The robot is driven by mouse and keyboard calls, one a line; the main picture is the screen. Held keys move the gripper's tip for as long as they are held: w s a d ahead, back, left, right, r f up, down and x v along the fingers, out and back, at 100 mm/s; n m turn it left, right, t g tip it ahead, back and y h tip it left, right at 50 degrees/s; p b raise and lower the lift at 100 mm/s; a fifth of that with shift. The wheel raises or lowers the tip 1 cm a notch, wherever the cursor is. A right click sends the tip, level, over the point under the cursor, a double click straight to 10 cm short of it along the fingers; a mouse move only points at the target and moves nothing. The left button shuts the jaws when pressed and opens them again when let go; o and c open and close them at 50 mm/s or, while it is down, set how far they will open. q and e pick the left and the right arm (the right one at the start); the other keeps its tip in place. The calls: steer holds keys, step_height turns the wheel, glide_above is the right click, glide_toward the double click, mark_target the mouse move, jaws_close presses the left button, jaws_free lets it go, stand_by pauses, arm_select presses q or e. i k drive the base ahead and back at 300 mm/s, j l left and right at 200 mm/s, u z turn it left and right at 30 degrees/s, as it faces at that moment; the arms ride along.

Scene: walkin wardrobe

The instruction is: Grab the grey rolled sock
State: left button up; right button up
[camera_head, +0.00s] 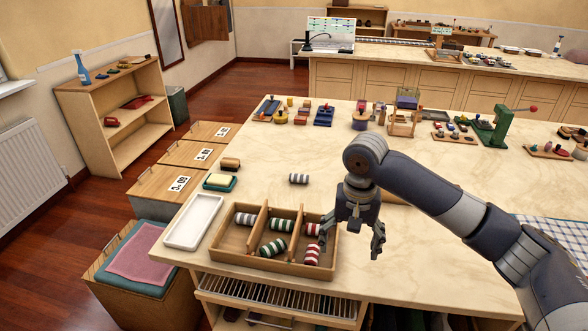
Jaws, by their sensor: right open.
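A grey-and-white striped rolled sock (299,178) lies on the pale worktop (262,165), behind the wooden divided tray (236,264). Another grey striped roll (245,219) is in the tray's left compartment. Green striped rolls (272,248) lie in the middle compartment, and red striped rolls (312,254) in the right one. My right gripper (351,241) is open, pointing down with its fingers apart at the tray's right edge. It is to the right of and nearer than the loose grey sock, and nothing shows between its fingers. My left gripper is not in view.
A white tray (194,221) stands left of the divided tray. A green dish with a yellowish block (219,180) and a small brown roll (230,163) are behind it. Several small wooden items and a green press (497,128) line the back. The worktop around the loose sock is clear.

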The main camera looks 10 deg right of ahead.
mark_target(293, 178)
steer(key=i, duration=1.45)
